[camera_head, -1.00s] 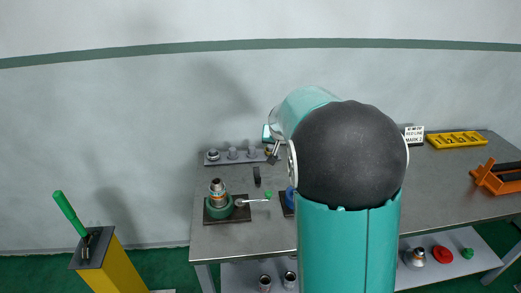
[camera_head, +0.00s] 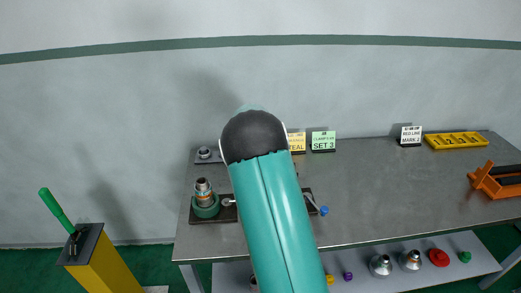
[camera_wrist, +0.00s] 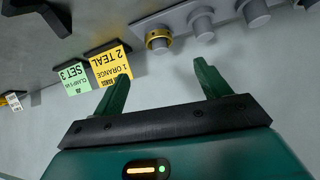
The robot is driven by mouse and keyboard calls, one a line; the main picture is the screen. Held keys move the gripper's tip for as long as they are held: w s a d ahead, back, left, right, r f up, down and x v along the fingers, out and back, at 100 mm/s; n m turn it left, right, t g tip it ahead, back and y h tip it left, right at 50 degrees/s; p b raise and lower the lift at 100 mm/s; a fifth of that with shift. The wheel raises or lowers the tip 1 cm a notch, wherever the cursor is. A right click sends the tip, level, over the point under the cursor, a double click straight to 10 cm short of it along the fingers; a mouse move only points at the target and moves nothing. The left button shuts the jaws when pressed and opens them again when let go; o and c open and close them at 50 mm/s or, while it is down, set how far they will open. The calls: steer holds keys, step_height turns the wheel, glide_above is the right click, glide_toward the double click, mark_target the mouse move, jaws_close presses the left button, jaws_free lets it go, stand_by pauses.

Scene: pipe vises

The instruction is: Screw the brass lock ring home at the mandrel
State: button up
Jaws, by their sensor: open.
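The brass lock ring (camera_wrist: 158,39) shows at the top of the wrist view, around the end of a grey peg on the grey peg rack (camera_wrist: 181,17). I cannot tell how far it is screwed on. My gripper (camera_wrist: 161,76) is open and empty, its two dark green fingers spread, with the ring beyond the gap between them and apart from both. In the head view my arm hides the gripper, the ring and most of the rack; only the rack's left end (camera_head: 208,156) shows.
A pipe vise with an upright pipe (camera_head: 205,199) stands at the table's left. A yellow card (camera_head: 296,141) and a green card (camera_head: 322,140) stand close by the rack. The table's middle right is clear.

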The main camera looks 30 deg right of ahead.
steer(key=x, duration=1.1)
steer(key=shift+f, duration=0.2)
steer(key=c, duration=1.1)
steer(key=shift+r, duration=0.1)
steer(key=shift+r, duration=0.45)
step_height(320, 180, up, 2)
steer(key=shift+r, duration=0.15)
steer(key=v, duration=0.5)
steer(key=s+f+v, duration=0.1)
steer(key=v, duration=0.5)
steer(key=s+f+v, duration=0.1)
steer(key=v, duration=0.4)
steer(key=shift+s+a+r, duration=0.15)
steer(key=shift+s+a, duration=0.25)
steer(key=shift+a, duration=0.1)
steer(key=shift+a, duration=0.2)
